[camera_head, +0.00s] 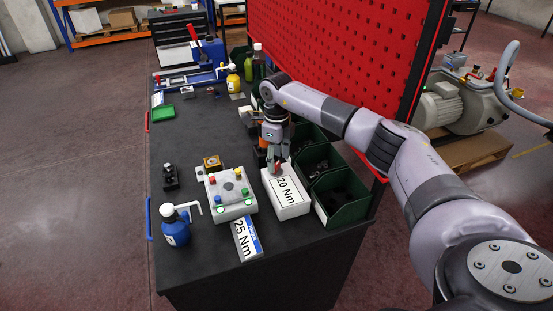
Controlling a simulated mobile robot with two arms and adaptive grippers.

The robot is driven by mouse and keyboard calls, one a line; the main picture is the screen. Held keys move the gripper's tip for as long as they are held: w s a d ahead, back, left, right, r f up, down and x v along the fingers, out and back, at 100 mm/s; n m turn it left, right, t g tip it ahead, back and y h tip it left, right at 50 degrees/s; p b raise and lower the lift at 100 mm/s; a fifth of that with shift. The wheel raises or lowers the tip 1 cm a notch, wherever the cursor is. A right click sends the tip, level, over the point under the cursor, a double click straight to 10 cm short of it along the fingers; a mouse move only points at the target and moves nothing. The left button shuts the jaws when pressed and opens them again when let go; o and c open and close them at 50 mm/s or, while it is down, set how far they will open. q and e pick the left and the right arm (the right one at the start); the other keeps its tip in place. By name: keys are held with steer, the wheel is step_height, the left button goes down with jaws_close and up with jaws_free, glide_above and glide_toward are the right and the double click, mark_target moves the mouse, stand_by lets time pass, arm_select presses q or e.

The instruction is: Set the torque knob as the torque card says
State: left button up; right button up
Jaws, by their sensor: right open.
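The torque card (246,240) lies flat at the front of the dark table and reads "25 Nm", with a blue strip along one edge. To its right, a white box (288,197) shows "20 Nm" in large print on its top. My right gripper (277,167) points down at the far end of this box, with its jaws open. A small red-and-grey part, likely the torque knob, shows at the fingertips; the gripper mostly hides it. I cannot tell whether the fingers touch it. My left gripper is not in view.
A grey fixture (231,210) with coloured corner pieces stands left of the white box. Dark green bins (340,197) line the right edge. The table's middle is clear.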

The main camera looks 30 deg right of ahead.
steer(key=shift+f, duration=1.1)
steer(key=shift+c, duration=0.6)
steer(key=c, duration=1)
steer(key=shift+m, duration=0.3)
steer(key=m, duration=0.3)
steer(key=shift+m, duration=0.3)
steer(key=shift+r+m, duration=0.1)
steer(key=shift+m, duration=2.1)
